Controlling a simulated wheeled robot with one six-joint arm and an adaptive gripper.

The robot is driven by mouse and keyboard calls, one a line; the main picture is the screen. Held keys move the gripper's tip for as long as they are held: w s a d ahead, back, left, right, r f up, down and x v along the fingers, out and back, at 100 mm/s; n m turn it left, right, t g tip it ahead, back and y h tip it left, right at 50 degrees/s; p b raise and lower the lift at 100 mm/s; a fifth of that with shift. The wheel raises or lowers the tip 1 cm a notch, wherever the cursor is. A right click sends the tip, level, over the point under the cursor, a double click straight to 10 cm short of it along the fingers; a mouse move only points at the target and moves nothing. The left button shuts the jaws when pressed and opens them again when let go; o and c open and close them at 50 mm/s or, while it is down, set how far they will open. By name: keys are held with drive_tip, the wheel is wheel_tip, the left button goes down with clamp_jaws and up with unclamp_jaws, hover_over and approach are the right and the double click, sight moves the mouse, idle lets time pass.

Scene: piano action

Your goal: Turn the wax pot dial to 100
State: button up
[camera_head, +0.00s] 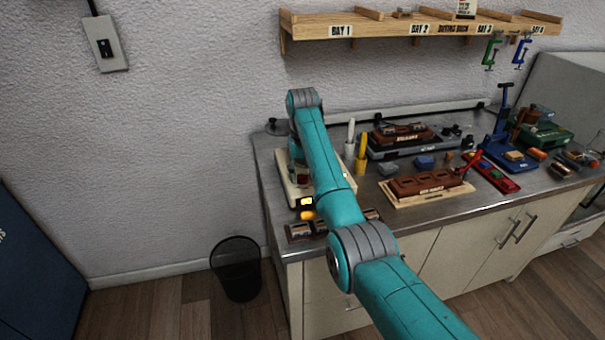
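A cream-coloured unit (287,190), which looks like the wax pot, stands at the left end of the metal bench. My teal arm crosses in front of it and hides much of it. A small reddish-brown part shows on it beside the arm. A lit yellow patch (307,201) shows on its front, with an orange rounded thing (308,215) just below. I cannot make out the dial or its setting. My gripper is hidden behind my arm, so its fingers do not show.
The metal bench (440,214) holds a brown block on a wooden board (400,201), white and yellow bottles (361,155), and red and blue tools. A dark tray (300,231) lies at the front left edge. A wooden shelf (385,28) hangs above. A black bin (237,268) stands on the floor.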

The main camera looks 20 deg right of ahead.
clamp_jaws()
drive_tip(key=shift+m, duration=0.3)
drive_tip(key=m, duration=0.4)
drive_tip(key=shift+m, duration=2.1)
drive_tip(key=shift+o, duration=2.4)
unclamp_jaws()
